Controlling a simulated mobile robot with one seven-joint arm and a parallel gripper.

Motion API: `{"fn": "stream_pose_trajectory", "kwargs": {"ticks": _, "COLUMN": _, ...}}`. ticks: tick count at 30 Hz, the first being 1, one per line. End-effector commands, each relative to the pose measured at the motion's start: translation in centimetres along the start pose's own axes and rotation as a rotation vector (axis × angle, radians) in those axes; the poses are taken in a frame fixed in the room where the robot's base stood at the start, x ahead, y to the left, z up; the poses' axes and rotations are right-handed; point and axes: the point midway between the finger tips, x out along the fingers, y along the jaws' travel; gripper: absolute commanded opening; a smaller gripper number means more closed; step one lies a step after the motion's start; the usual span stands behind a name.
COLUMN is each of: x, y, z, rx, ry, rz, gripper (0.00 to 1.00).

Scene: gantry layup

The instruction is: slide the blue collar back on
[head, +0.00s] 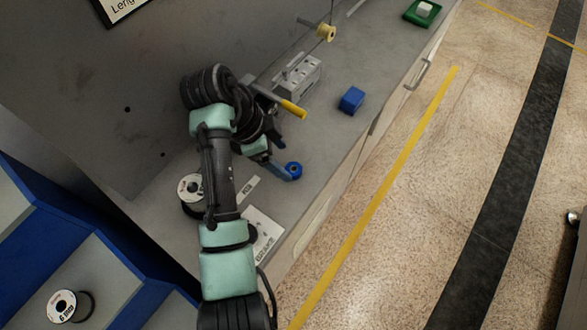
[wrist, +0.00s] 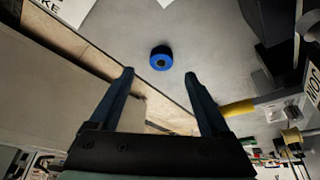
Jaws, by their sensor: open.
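The blue collar (head: 294,169) is a short ring with a dark hole, lying on the grey bench. In the wrist view the collar (wrist: 161,58) sits just beyond my fingertips and between their lines. My gripper (wrist: 159,73) is open and empty, with its two blue-grey fingers spread apart. In the head view my gripper (head: 283,174) is right beside the collar, partly hidden by my arm; I cannot tell whether they touch. A rod with a yellow end (head: 293,108) sticks out beyond the collar; its yellow end (wrist: 237,108) is at right in the wrist view.
A grey slotted block (head: 298,76) and a blue box (head: 351,100) stand farther along the bench. A yellow spool (head: 326,33) sits on a rod at the back. A white-labelled reel (head: 190,188) and a printed sheet (head: 264,230) lie near my arm.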

Motion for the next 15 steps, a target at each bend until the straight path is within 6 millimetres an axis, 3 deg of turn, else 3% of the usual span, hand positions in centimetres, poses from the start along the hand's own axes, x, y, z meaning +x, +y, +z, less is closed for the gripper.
{"fn": "stream_pose_trajectory", "kwargs": {"ticks": 10, "x": 4.2, "y": 0.0, "z": -0.1, "rx": 0.001, "ry": 0.0, "rz": 0.002, "gripper": 0.81}}
{"fn": "stream_pose_trajectory", "kwargs": {"ticks": 15, "x": 5.4, "y": -0.1, "z": 0.0, "rx": 0.001, "ry": -0.001, "rz": -0.001, "gripper": 0.81}}
